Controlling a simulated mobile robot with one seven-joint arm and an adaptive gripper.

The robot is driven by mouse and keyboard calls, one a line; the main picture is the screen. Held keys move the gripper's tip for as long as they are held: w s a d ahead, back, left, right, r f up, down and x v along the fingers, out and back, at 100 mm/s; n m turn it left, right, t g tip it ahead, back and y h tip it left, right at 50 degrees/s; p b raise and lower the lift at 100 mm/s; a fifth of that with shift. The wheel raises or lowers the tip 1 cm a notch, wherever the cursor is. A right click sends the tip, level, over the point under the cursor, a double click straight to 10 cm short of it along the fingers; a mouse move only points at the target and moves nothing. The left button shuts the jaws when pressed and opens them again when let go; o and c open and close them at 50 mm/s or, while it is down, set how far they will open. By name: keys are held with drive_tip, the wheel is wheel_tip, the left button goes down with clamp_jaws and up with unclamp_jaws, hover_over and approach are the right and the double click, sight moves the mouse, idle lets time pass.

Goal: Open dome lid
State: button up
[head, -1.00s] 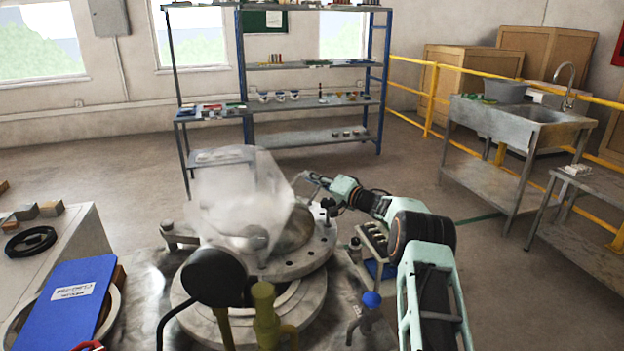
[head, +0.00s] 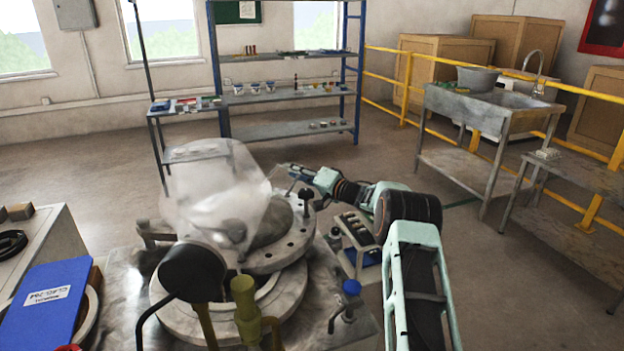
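The dome lid (head: 215,195) is a cloudy, see-through cover with a metal flange ring (head: 290,250) that has bolt holes. It is tilted up over the round metal base (head: 170,295), with a gap showing between flange and base at the front. My arm reaches in from the lower right. My gripper (head: 287,169) is at the far right side of the lid, close to the flange edge. Its fingers are small and partly hidden behind the lid, so I cannot tell whether they hold anything.
A black round disc (head: 193,272) and an olive valve fitting (head: 247,310) stand in front of the base. A blue-capped tap (head: 350,288) is at right. Shelves (head: 290,130) and a sink bench (head: 490,115) stand behind, with open floor between.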

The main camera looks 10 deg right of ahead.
drive_tip(key=v, duration=0.9)
drive_tip(key=shift+s+d, duration=0.2)
drive_tip(key=shift+s, duration=0.05)
